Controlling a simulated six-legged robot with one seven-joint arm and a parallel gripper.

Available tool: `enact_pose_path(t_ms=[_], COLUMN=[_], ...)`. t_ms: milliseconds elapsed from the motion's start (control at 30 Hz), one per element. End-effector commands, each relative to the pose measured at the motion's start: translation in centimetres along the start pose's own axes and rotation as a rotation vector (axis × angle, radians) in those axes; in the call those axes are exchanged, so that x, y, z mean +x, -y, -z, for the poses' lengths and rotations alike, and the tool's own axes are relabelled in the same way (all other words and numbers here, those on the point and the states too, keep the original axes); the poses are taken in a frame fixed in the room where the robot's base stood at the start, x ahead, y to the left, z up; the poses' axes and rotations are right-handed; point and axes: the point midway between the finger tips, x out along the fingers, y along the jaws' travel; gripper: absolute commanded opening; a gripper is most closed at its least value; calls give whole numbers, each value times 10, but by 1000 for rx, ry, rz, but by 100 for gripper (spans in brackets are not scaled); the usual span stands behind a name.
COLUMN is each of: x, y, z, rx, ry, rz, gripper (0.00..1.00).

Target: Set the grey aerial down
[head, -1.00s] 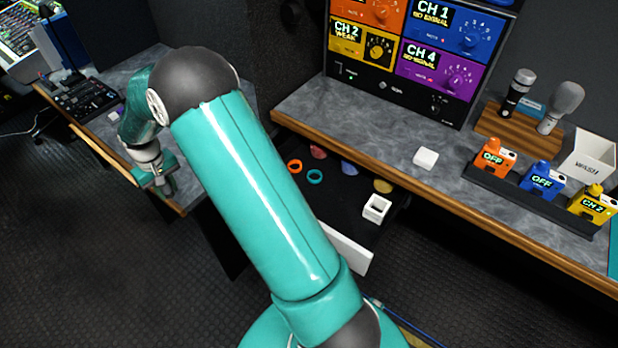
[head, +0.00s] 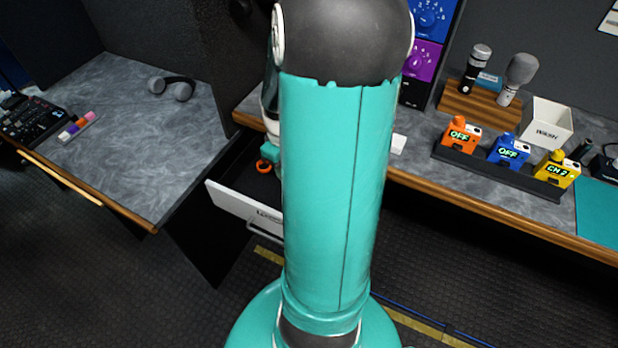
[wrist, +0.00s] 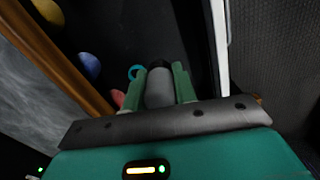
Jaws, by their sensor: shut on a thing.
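My gripper (wrist: 164,88) is shut on the grey aerial (wrist: 159,90), a grey cylinder with a dark end, held between the two green fingers in the wrist view. The gripper is over or in the open drawer (head: 240,208), whose dark inside fills much of the wrist view. In the head view my arm hides most of the drawer and the aerial; only a small teal part of the gripper (head: 270,152) shows. I cannot tell whether the aerial touches the drawer floor.
An orange ring (head: 263,167) lies in the drawer. A teal ring (wrist: 135,72), a red piece (wrist: 118,97), a blue piece (wrist: 90,66) and a yellow piece (wrist: 48,11) are near the gripper. Headphones (head: 172,88) rest on the left desk, mostly clear. Battery-like packs (head: 508,150) stand on the right counter.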

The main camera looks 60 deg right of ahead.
Motion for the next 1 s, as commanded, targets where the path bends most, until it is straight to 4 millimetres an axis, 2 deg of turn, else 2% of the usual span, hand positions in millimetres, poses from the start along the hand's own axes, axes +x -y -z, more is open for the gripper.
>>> enact_pose_path(t_ms=[33,300,400,533,633,733,1000], x=[0,3,5,8,10,14,36], y=[-6,-13,-10,-4,-2,-2,-7], z=[-20,-110,-137,-161,-169,-163,-113], rx=[13,32,37,40,40,35,31], ry=[0,2,1,1,0,0,-2], rz=[-2,-3,-4,-3,-3,0,3], gripper=[2,2,2,2,2,2,2])
